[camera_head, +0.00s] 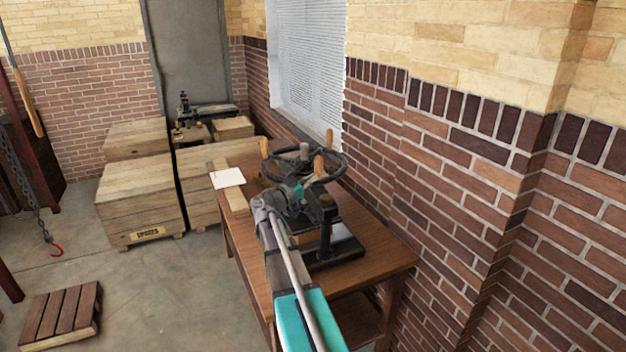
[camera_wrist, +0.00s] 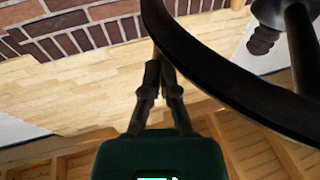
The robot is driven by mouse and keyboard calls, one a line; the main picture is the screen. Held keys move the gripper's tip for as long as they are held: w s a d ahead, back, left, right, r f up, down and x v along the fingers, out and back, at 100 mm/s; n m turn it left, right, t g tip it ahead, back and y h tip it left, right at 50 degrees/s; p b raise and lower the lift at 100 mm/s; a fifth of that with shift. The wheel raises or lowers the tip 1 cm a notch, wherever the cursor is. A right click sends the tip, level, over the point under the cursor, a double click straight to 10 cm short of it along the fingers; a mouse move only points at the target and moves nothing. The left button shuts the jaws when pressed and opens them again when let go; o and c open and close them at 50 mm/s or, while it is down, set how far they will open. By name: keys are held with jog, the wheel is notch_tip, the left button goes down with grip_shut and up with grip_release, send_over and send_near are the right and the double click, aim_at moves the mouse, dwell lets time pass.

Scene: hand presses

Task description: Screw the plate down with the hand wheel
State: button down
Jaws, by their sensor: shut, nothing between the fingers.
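The hand press (camera_head: 335,250) stands on a wooden table, partly hidden behind my arm. Its dark hand wheel (camera_head: 338,174) lies level on top and has several upright wooden handles around the rim. My gripper (camera_wrist: 159,70) is shut and empty, with its fingertips together. In the wrist view the dark wheel rim (camera_wrist: 222,88) curves closely past the fingertips on the right; I cannot tell whether they touch. In the head view my gripper is at the near side of the wheel, mostly hidden by my wrist. The plate under the screw cannot be made out clearly.
The table (camera_head: 375,250) stands against a brick wall on the right. A white sheet (camera_head: 228,178) lies at its left edge. Wooden crates (camera_head: 135,200) stand behind on the left. A chain with a red hook (camera_head: 56,249) hangs at the left, above open floor near a pallet (camera_head: 62,315).

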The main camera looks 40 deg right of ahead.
jog(key=shift+s+d+r, duration=0.1)
jog(key=shift+s+d, duration=0.05)
jog(key=shift+d, duration=0.55)
jog(key=s+a+f+b, duration=0.1)
jog(key=a+f+b, duration=0.1)
jog(key=a, duration=1.1)
jog(key=shift+s+a+f, duration=0.3)
jog(key=shift+s, duration=0.05)
jog(key=shift+a+f, duration=0.1)
